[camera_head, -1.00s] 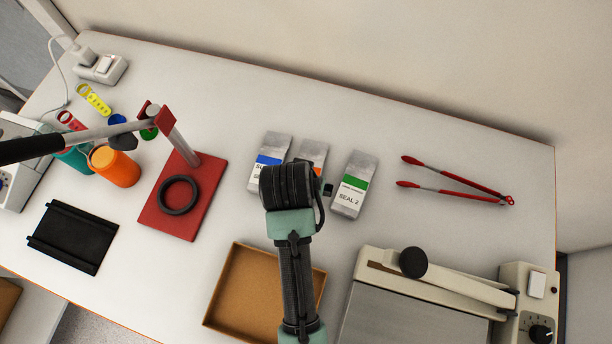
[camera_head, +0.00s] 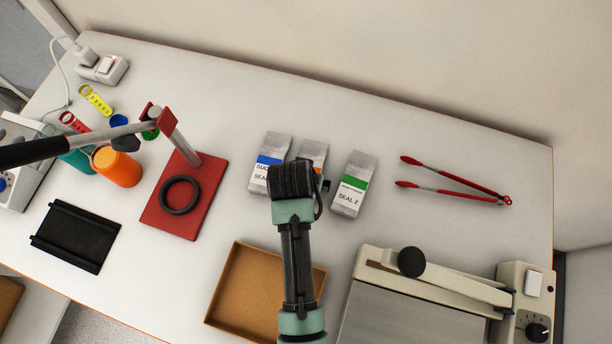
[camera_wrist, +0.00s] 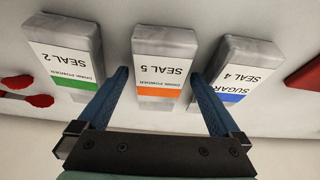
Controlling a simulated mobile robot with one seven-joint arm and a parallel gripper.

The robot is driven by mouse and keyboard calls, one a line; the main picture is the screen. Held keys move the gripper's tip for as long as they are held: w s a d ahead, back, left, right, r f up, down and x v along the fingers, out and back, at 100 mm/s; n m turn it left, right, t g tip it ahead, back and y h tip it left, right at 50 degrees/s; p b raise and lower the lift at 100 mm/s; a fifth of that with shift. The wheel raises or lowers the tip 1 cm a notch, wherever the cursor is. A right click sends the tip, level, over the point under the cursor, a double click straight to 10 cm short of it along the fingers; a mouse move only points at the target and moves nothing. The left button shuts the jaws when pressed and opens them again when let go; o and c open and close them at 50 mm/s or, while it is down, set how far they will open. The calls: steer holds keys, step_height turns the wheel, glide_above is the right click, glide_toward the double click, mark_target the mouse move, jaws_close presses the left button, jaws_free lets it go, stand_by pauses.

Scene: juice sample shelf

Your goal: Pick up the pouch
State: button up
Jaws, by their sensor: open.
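Three silver pouches stand in a row on the white table. The pouch with an orange stripe, marked SEAL 5 (camera_wrist: 165,68), is in the middle; in the head view its top (camera_head: 314,150) shows behind my arm, which hides the rest. The green-striped SEAL 2 pouch (camera_head: 350,184) is to its right, and at the left in the wrist view (camera_wrist: 70,55). The blue-striped sugar pouch, SEAL 4 (camera_head: 269,160), is to its left, and at the right in the wrist view (camera_wrist: 236,72). My gripper (camera_wrist: 162,85) is open, its blue fingers apart on either side of the orange-striped pouch.
Red-handled tongs (camera_head: 455,182) lie right of the pouches. An open brown tray (camera_head: 222,290) and a sealer with a black knob (camera_head: 430,315) are in front. A red stand (camera_head: 165,220) with a black ring is at the left. The table behind the pouches is clear.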

steer(key=shift+f, duration=0.25)
stand_by(0.3)
steer(key=c, duration=1.3)
steer(key=shift+r, duration=0.1)
steer(key=shift+c, duration=0.2)
